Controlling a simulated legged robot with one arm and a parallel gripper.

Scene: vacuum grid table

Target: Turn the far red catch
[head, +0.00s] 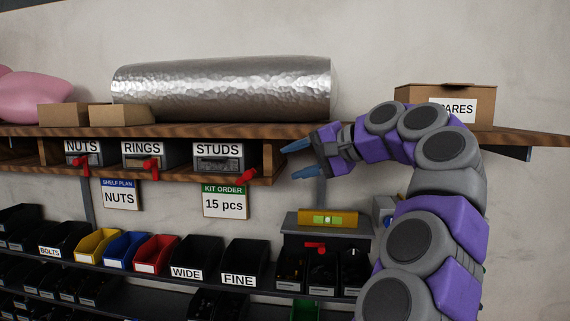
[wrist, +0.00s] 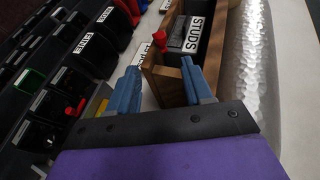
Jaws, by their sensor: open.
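Several red catches sit along the drawer row under the wooden shelf. One is below the NUTS drawer (head: 82,161), one below the RINGS drawer (head: 151,165). A third red catch (head: 247,177) is by the STUDS drawer (head: 219,158), tilted; this catch also shows in the wrist view (wrist: 159,39). Which one counts as far, I cannot tell. My gripper (head: 289,161) is open and empty, just right of the row's wooden end panel (head: 273,160). In the wrist view the panel appears between my blue fingertips (wrist: 159,68), with the catch beyond; contact cannot be judged.
A large hammered metal cylinder (head: 225,90) lies on the shelf above, with a SPARES box (head: 445,100) to the right. Below are coloured and black bins, a yellow level (head: 328,218) and another red handle (head: 315,246).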

